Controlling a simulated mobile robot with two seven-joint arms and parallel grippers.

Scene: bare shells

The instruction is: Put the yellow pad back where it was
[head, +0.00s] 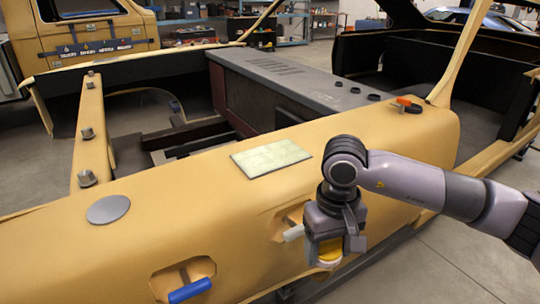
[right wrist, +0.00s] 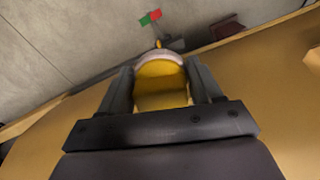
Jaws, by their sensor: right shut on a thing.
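The yellow pad (head: 329,250) is between the fingers of my right gripper (head: 328,256), in front of the near side of the tan shell (head: 400,130). In the right wrist view the pad (right wrist: 162,84) is a yellow round piece with a pale rim, and both dark fingers of the right gripper (right wrist: 162,92) close on its sides. The fingers and palm hide part of it. My left gripper is not in view.
A grey disc (head: 108,209) and a pale green panel (head: 271,158) lie on the shell's top. A white handle (head: 293,233) and a blue handle (head: 190,290) stick out of side recesses. An orange-and-black piece (head: 407,105) sits farther right. Open floor (head: 470,265) lies at lower right.

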